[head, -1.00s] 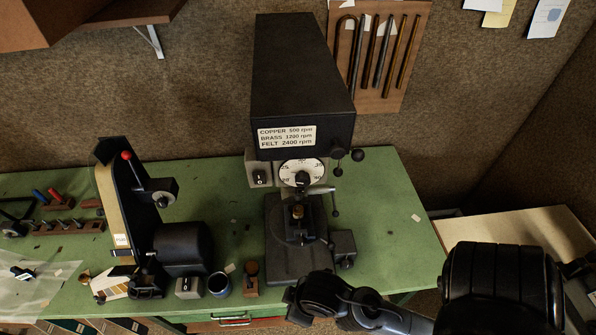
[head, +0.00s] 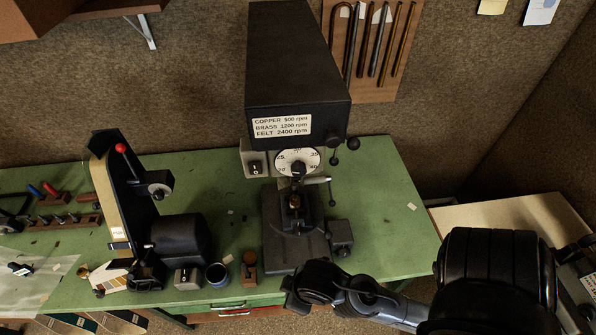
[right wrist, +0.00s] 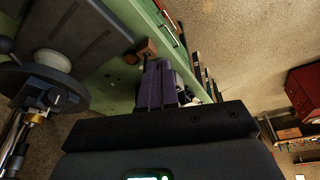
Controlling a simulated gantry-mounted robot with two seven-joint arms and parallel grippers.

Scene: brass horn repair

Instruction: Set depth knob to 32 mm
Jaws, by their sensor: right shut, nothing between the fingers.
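The black drill press (head: 292,70) stands at the back of the green bench. A white round dial (head: 285,168) is on its front, with numbers around it, and 25 and 35 can be read. A dark knob (head: 298,169) sits at the dial's centre; its exact setting is too small to read. My right arm comes in from the right, low in front of the bench, with its wrist end below and in front of the press, apart from the knob. In the right wrist view my right gripper (right wrist: 160,72) is shut and empty. My left gripper is out of view.
A lever with black ball ends (head: 353,144) is at the press's right side. The bench's right end is mostly clear.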

